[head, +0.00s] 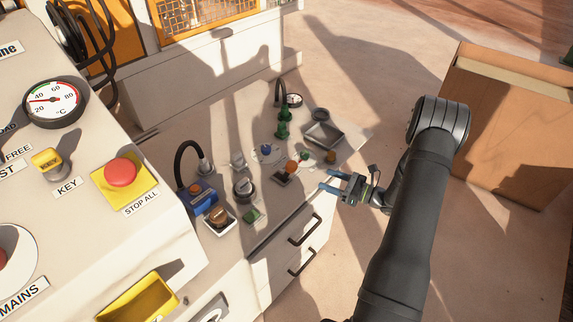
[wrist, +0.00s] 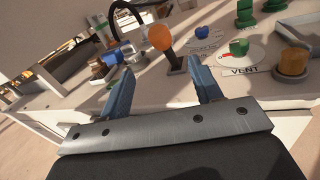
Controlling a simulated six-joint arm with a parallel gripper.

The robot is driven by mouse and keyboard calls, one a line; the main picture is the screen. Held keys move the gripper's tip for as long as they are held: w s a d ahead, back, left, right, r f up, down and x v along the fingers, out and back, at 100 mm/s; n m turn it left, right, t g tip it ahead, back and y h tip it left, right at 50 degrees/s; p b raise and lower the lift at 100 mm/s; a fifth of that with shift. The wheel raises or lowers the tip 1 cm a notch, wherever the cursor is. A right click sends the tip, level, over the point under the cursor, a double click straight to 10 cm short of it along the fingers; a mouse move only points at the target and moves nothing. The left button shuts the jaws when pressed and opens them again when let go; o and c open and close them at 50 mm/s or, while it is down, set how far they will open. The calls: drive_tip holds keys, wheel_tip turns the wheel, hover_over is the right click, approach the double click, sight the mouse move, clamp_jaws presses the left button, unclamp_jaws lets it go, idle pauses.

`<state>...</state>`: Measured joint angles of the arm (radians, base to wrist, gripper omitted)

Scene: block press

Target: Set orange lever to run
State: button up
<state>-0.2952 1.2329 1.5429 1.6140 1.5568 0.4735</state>
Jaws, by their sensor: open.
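The orange lever (head: 291,167) has a round orange knob on a dark stem and base, and stands on the benchtop. In the wrist view the orange knob (wrist: 160,37) shows ahead, in line with the gap between my fingers. My gripper (head: 328,181) is open and empty, with blue fingers, just right of the lever at the bench's front edge. Its two fingers (wrist: 160,78) frame the lever's base from a short distance and do not touch it. Any run marking on the lever is too small or hidden to read.
A green knob (wrist: 239,47) by a VENT label and an orange-brown knob (wrist: 292,62) stand right of the lever. A blue device (head: 199,194) and a grey tray (head: 324,134) are also on the bench. A cardboard box (head: 507,130) stands at the right.

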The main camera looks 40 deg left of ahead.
sight(288, 172)
drive_tip(key=x, duration=1.6)
drive_tip(key=shift+s+a, duration=0.15)
drive_tip(key=shift+a, duration=0.1)
drive_tip(key=shift+c, duration=0.5)
